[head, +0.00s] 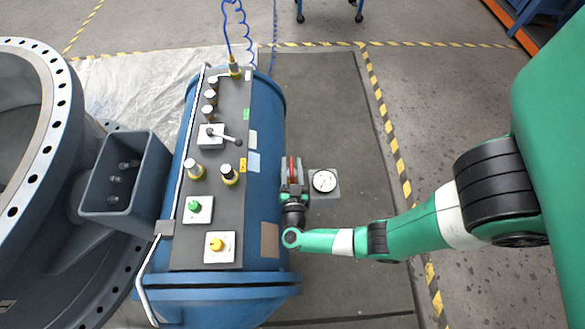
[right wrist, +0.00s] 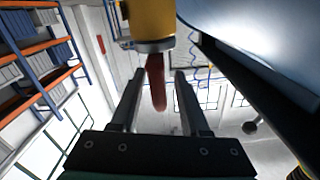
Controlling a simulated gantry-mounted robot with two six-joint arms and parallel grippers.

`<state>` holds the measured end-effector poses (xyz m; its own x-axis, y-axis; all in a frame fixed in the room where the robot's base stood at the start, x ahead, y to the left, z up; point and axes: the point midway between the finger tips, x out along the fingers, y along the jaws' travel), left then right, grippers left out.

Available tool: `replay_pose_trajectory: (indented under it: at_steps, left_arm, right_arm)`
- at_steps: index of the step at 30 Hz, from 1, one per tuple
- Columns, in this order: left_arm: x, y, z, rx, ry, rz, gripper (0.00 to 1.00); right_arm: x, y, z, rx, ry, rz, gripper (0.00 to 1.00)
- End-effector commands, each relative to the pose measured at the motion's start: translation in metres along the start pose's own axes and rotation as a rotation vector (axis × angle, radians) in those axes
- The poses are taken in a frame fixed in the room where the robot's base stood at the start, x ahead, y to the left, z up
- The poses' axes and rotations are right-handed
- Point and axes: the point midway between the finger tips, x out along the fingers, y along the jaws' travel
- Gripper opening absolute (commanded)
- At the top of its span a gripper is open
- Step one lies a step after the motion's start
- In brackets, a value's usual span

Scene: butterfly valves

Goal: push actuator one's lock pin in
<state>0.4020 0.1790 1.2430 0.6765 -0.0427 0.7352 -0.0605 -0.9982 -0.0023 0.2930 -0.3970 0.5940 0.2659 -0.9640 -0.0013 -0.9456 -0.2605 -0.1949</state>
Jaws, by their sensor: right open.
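The blue actuator cylinder (head: 268,130) stands in the middle of the head view, with a dark panel (head: 232,120) of knobs and buttons on top. My right gripper (head: 292,172) is at its right side, beside a red part. In the right wrist view my gripper (right wrist: 158,72) is open. The same red rod-like part (right wrist: 157,84) hangs below a yellow body (right wrist: 153,18) and lies between the fingers in that view. No contact is clear. I cannot tell whether the red part is the lock pin. My left gripper is not in view.
A large grey flanged valve body (head: 45,180) and a grey open box (head: 125,180) stand left of the cylinder. Free floor lies to the right, with yellow-black tape (head: 385,120).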

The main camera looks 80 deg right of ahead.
Motion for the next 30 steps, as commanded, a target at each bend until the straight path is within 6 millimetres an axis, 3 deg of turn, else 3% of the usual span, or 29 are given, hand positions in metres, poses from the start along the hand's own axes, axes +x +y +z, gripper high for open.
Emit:
replay_pose_trajectory:
  at_steps: [6,12,30]
  left_arm:
    - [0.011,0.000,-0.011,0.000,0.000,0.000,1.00]
    - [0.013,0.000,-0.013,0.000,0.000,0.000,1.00]
    - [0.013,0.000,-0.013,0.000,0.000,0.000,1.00]
  right_arm:
    - [-0.052,-0.003,-0.002,-0.001,-0.003,-0.009,0.45]
    - [-0.081,-0.001,0.000,-0.001,-0.003,-0.004,0.45]
    - [-0.087,0.000,0.000,-0.001,-0.001,0.000,0.45]
